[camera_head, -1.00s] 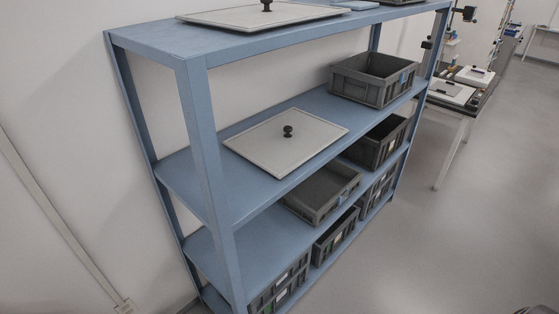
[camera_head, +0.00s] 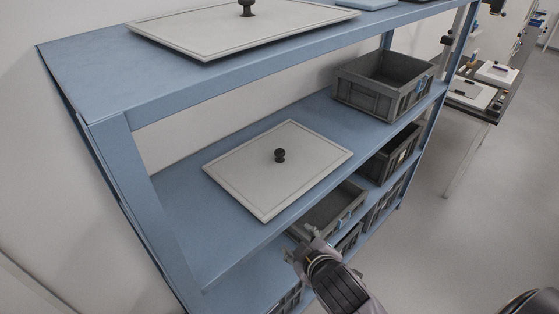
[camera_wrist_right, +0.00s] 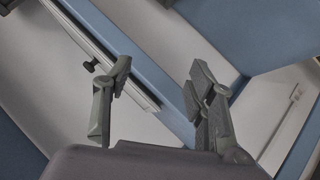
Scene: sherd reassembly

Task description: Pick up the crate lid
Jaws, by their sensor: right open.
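A flat grey crate lid (camera_head: 250,180) with a black knob (camera_head: 280,156) lies on the middle blue shelf. A similar lid (camera_head: 200,36) with a black knob lies on the top shelf. My right gripper (camera_head: 311,238) is in front of the shelves, below and right of the middle lid, apart from it. In the right wrist view its two fingers (camera_wrist_right: 160,78) are spread with nothing between them. Behind them, that view shows a pale lid (camera_wrist_right: 75,42) edge and a dark knob (camera_wrist_right: 91,66). My left gripper is not in view.
The blue shelf unit (camera_head: 125,160) has upright posts at its corners. A grey open crate (camera_head: 372,100) stands right of the middle lid. More crates (camera_head: 335,208) sit on lower shelves, partly hidden by my arm. Open floor (camera_head: 440,240) lies to the right.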

